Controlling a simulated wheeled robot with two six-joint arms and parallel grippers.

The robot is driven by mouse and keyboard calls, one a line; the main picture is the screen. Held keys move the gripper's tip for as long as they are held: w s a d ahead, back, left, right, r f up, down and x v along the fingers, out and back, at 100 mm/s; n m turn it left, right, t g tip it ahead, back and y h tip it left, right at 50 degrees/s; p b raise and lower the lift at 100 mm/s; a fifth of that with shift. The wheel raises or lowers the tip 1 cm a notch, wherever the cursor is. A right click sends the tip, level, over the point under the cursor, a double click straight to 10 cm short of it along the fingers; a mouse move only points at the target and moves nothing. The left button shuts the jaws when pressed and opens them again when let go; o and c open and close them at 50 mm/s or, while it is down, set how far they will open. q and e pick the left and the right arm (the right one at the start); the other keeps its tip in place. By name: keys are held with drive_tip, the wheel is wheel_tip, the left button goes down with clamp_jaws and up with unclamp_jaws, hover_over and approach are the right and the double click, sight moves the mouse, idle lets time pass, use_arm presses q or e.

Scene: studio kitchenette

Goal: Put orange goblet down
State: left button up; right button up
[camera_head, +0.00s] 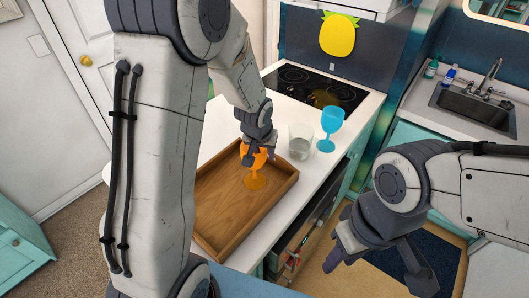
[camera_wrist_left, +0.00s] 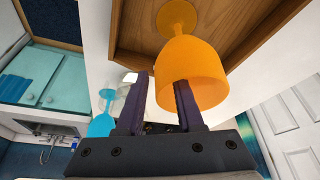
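The orange goblet (camera_head: 254,181) stands upright with its foot on the wooden tray (camera_head: 222,241). In the left wrist view the goblet's bowl (camera_wrist_left: 190,62) is close to the fingers, and its foot rests on the tray's floor. My left gripper (camera_head: 256,156) is at the goblet's rim from above. In the wrist view its fingers (camera_wrist_left: 160,80) are apart, one overlapping the bowl and the other beside it with a gap. My right gripper (camera_head: 375,268) is open and empty over the floor in front of the counter.
A clear glass (camera_head: 300,143) and a blue goblet (camera_head: 331,123) stand on the white counter, right of the tray. A black cooktop (camera_head: 315,86) is behind them. A sink (camera_head: 475,107) is at right.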

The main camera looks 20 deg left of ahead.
use_arm(q)
drive_tip(key=shift+r, duration=0.1)
drive_tip(key=shift+r, duration=0.3)
drive_tip(key=v, duration=1.1)
drive_tip(key=s+d+m+g, duration=0.1)
drive_tip(key=s+d+m, duration=0.2)
drive_tip(key=s, duration=0.5)
drive_tip(key=s+d+f+m+g+h, duration=0.1)
drive_tip(key=s+d+m+g, duration=0.1)
drive_tip(key=s+d, duration=0.3)
drive_tip(key=s+d+m+g, duration=0.1)
drive_tip(key=s+d+m, duration=0.2)
drive_tip(key=s, duration=0.8)
drive_tip(key=shift+d+f+m, duration=0.3)
drive_tip(key=shift+d+f, duration=0.1)
drive_tip(key=shift+d, duration=0.7)
drive_tip(key=shift+s+f, duration=0.1)
drive_tip(key=shift+s, duration=0.05)
